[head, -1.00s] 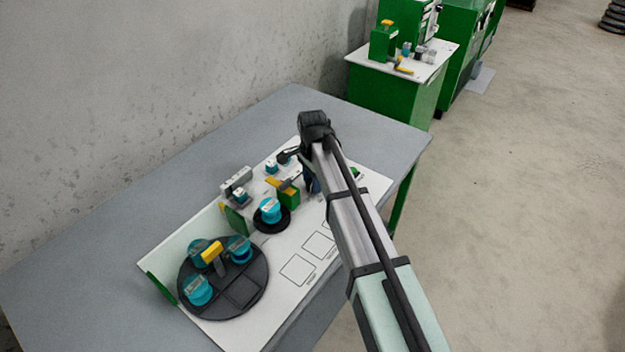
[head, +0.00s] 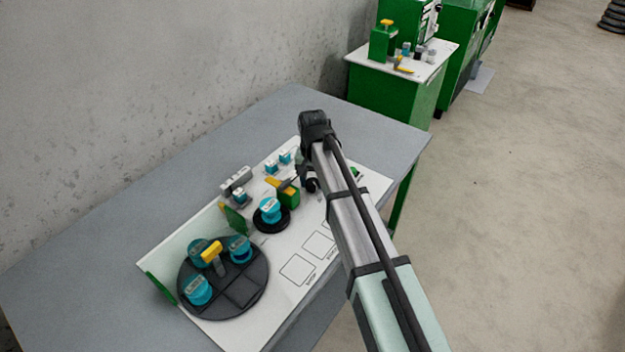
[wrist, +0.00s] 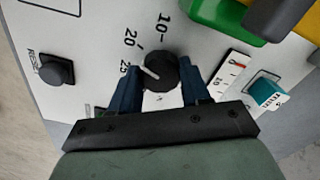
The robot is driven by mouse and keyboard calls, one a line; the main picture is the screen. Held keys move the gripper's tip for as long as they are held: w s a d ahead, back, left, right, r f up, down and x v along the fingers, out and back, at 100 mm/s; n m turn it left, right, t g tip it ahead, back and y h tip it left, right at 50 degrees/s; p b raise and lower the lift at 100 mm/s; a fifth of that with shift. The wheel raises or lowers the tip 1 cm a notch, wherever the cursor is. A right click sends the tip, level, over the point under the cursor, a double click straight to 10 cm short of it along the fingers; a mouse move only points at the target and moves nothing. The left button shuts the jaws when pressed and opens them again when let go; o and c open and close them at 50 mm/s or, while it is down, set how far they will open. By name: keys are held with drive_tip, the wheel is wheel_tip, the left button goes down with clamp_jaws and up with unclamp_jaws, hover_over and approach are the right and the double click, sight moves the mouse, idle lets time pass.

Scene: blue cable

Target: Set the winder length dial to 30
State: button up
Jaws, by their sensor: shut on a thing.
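The length dial (wrist: 161,72) is a round black knob with a white pointer line on the white board, seen in the wrist view. Its pointer aims up and left, roughly between the printed 20 and 25. The 10 also shows; I cannot read a 30, and the left finger covers part of the scale. My gripper (wrist: 160,76) has its two blue fingers on either side of the knob, shut on it. In the head view my gripper (head: 309,181) is low over the board's far right part, and the dial is hidden behind my arm.
In the head view a dark turntable (head: 238,292) with teal spools stands at the near left.

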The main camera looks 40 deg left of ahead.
sight(313, 181)
drive_tip(key=n, duration=0.5)
drive_tip(key=shift+n, duration=0.3)
drive_tip(key=n, duration=0.4)
drive_tip(key=shift+w, duration=0.1)
drive_tip(key=n, duration=0.9)
drive_tip(key=shift+n, duration=0.3)
drive_tip(key=o, duration=1.1)
drive_tip(key=shift+c, duration=0.2)
wheel_tip(313, 181, up, 14)
drive_tip(key=shift+f, duration=0.1)
